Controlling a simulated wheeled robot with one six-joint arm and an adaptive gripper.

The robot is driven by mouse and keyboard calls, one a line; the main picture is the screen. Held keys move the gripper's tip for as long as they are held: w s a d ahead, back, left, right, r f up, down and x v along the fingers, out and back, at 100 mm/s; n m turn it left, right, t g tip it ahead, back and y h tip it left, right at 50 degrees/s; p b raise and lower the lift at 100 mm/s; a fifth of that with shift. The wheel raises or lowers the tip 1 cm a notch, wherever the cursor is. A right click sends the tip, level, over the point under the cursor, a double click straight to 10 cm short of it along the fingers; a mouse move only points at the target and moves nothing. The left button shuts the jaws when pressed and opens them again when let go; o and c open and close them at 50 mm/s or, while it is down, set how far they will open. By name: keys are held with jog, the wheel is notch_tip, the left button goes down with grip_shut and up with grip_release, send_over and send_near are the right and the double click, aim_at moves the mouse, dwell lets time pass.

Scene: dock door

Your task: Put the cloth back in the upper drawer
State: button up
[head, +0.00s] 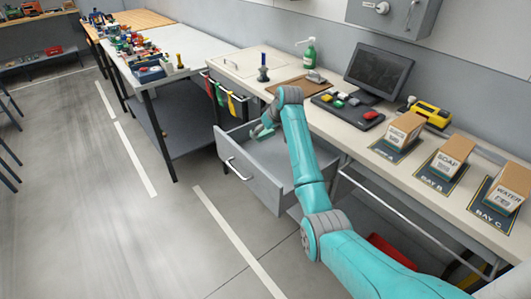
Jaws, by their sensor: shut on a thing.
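The upper drawer (262,187) under the long bench is pulled open, its front panel and pale handle facing left. My gripper (264,127) is low at the open drawer's back left part, pointing down, with my arm's wrist above it. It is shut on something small. A grey-green patch (257,133) at its fingertips looks like the cloth, but it is small and close in colour to my arm, so its outline is unclear. My forearm hides the right part of the drawer's inside.
On the bench above the drawer are a brown board (297,86), a green pump bottle (309,54) and a monitor (378,69). Several boxes (449,158) stand at the right. Coloured cloths or straps (219,92) hang left of the drawer. The floor (110,220) at left is clear.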

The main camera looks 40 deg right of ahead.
send_over(263, 154)
jog(key=s, duration=0.2)
notch_tip(263, 154, down, 5)
jog(key=shift+f, duration=2.7)
jog(key=shift+f, duration=0.1)
jog(key=o, duration=0.8)
jog(key=v, duration=1.2)
jog(key=shift+a, duration=0.15)
